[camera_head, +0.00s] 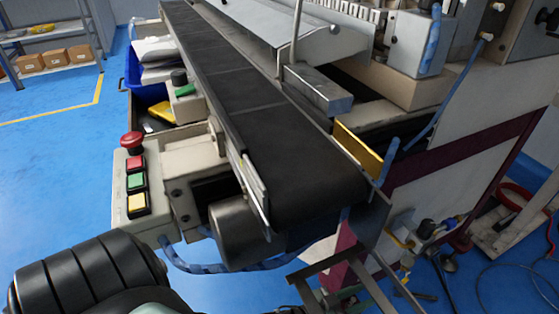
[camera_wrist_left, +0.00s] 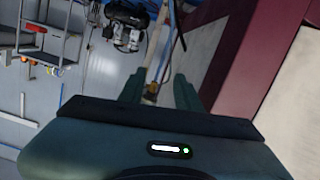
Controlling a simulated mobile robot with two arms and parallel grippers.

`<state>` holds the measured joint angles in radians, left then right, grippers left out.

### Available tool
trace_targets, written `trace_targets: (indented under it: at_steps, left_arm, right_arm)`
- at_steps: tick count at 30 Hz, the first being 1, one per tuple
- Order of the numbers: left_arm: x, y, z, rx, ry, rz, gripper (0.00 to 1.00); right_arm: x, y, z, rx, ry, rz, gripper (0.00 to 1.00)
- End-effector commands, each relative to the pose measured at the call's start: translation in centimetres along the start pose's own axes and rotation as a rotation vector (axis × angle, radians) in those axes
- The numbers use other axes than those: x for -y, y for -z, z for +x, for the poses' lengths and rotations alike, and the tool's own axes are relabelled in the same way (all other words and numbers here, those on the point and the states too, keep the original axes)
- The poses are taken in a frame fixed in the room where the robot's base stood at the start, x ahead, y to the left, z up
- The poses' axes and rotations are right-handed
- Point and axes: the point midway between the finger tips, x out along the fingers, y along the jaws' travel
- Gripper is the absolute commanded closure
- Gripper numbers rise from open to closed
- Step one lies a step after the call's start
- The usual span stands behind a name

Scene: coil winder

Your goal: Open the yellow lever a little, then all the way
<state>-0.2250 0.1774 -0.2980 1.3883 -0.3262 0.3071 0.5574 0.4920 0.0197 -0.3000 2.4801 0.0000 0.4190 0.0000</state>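A small yellow part (camera_head: 402,239), which looks like a lever on a fitting, shows low at the machine's side in the head view, below the conveyor's end. It is too small to tell how far it is turned. In the left wrist view, my left gripper (camera_wrist_left: 158,84) has its two dark fingers spread apart. A small yellow piece (camera_wrist_left: 150,91) shows in line with the gap between them, beyond the fingers; I see no contact. In the head view only a black ribbed part of my arm shows at the lower left. My right gripper is not in view.
The black conveyor (camera_head: 270,120) runs down to its near end, with a yellow plate (camera_head: 358,147) beside it. A button box (camera_head: 135,175) with a red stop knob stands left. Blue hoses hang near the fitting. The blue floor (camera_head: 55,165) is open at left.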

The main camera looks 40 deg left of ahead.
Motion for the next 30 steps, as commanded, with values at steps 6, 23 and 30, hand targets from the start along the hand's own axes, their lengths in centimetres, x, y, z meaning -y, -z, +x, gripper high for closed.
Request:
trace_targets:
  at_steps: [6,23,30]
  left_arm:
    - [1.5,-2.3,-2.8,0.166,0.085,0.007,0.66]
    - [3.0,-8.6,-12.0,0.539,0.215,0.022,0.66]
    - [2.8,-10.4,-16.4,0.681,0.245,0.024,0.66]
  right_arm:
    - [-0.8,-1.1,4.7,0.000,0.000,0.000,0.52]
    - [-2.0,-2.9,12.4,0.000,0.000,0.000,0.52]
    - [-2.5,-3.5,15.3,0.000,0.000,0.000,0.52]
